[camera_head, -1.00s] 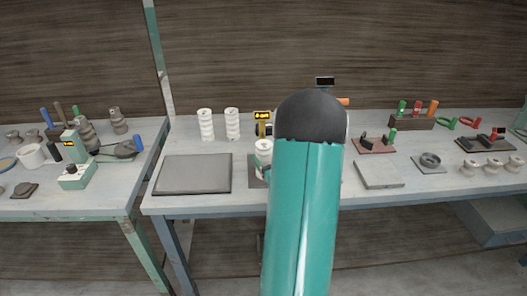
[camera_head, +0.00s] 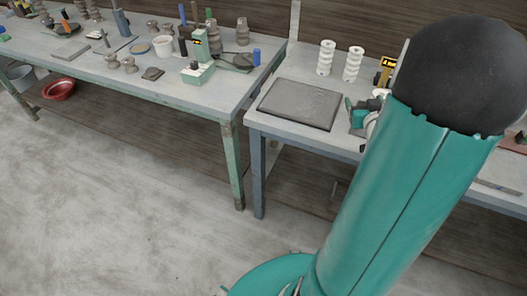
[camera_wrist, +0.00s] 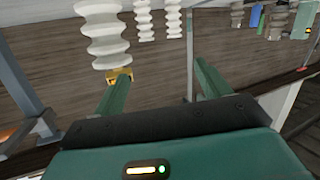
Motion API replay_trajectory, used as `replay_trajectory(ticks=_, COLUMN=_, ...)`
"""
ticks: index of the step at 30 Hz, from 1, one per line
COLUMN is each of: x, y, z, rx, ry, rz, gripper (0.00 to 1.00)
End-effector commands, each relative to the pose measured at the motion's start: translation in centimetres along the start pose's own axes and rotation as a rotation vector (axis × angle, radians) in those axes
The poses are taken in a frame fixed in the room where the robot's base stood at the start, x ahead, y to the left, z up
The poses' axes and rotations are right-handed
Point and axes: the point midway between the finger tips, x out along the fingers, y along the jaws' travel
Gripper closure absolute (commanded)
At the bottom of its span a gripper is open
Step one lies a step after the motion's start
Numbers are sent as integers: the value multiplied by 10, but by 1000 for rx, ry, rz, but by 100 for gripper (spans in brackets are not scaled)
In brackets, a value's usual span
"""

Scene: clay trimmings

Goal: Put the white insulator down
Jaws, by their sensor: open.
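A large ribbed white insulator (camera_wrist: 105,35) is at the upper left of the wrist view, which looks upside down. In the head view only a white top (camera_head: 381,93) shows beside my arm; the rest is hidden. My gripper (camera_wrist: 160,72) is open, with nothing between its two green fingers. The insulator lies left of the gap, close to the left finger in the picture; I cannot tell whether they touch. In the head view part of my gripper (camera_head: 360,117) shows at the right edge of the grey mat.
Two more ribbed white insulators (camera_head: 326,58) (camera_head: 353,64) stand at the back of the bench. A grey mat (camera_head: 300,104) lies bare on it. A yellow display (camera_head: 386,72) stands behind my arm. The left table (camera_head: 170,95) holds several tools and parts. The floor in front is open.

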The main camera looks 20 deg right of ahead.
Motion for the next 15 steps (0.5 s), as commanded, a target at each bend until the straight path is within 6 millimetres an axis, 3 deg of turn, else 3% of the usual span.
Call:
replay_trajectory(ticks=3, x=-4, y=-44, z=-33, rx=-38, ry=-83, rz=-7, gripper=24)
replay_trajectory(ticks=8, x=-33, y=-108, z=-63, rx=-63, ry=-230, rz=-32, gripper=24)
replay_trajectory(ticks=11, x=-64, y=-148, z=-75, rx=-74, ry=-327, rz=-69, gripper=24)
replay_trajectory(ticks=15, x=-122, y=-202, z=-84, rx=-89, ry=-470, rz=-153, gripper=24)
